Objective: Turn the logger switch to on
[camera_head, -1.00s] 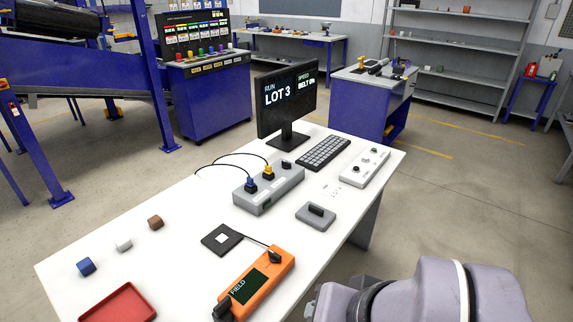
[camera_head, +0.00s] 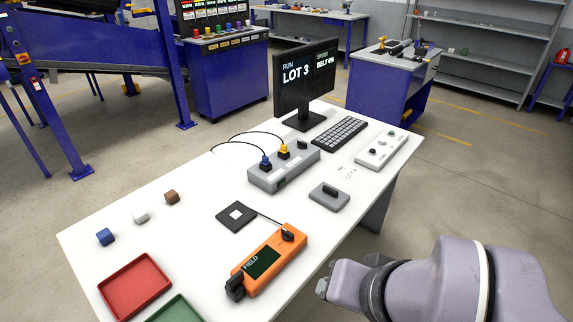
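No label reading "logger" is legible, so I cannot tell for sure which switch is the logger's. A grey box (camera_head: 270,182) on the white table carries a blue plug (camera_head: 265,163), a yellow plug (camera_head: 284,152) and a black knob (camera_head: 302,144) at its far right end. A pale panel (camera_head: 382,151) with several small controls lies right of the keyboard. A small grey block with a black handle (camera_head: 329,197) lies nearer. My arm enters at the lower right. My gripper (camera_head: 322,288) shows only partly at its left end, beside the table's right edge, apart from these things; its fingers are unclear.
An orange meter (camera_head: 268,262) marked FIELD is cabled to a black pad (camera_head: 236,216). A monitor (camera_head: 305,78), keyboard (camera_head: 340,134), red tray (camera_head: 134,285), green tray (camera_head: 176,310) and three small blocks share the white table (camera_head: 190,240).

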